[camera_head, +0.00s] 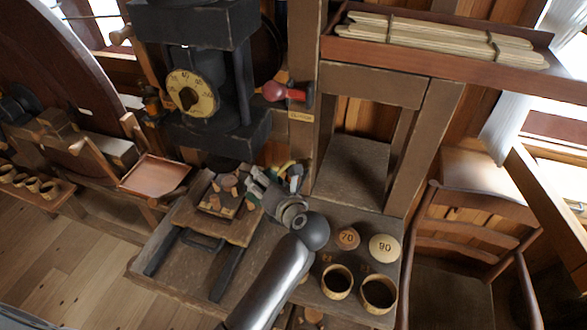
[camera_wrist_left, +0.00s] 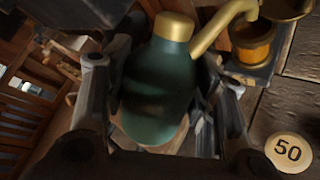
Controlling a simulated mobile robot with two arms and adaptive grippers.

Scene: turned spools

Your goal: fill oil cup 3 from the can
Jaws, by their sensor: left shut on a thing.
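My left gripper (camera_wrist_left: 165,130) is shut around the body of a dark green oil can (camera_wrist_left: 155,90) with a brass cap. The can's curved brass spout (camera_wrist_left: 222,25) reaches up and right, its tip just over an amber cup with a brass rim (camera_wrist_left: 250,45). I cannot tell whether tip and cup touch, nor read a number on this cup. In the head view, my left gripper (camera_head: 272,190) is at the machine's foot, below the red handle; the can is mostly hidden there. My right gripper is not in view.
A black machine with a dial (camera_head: 190,93) and red handle (camera_head: 285,92) stands behind. Discs marked 70 (camera_head: 347,238) and 90 (camera_head: 384,248) and two open round pots (camera_head: 337,281) are on the bench at right. A disc marked 50 (camera_wrist_left: 288,152) lies near the gripper. A chair (camera_head: 455,240) stands at right.

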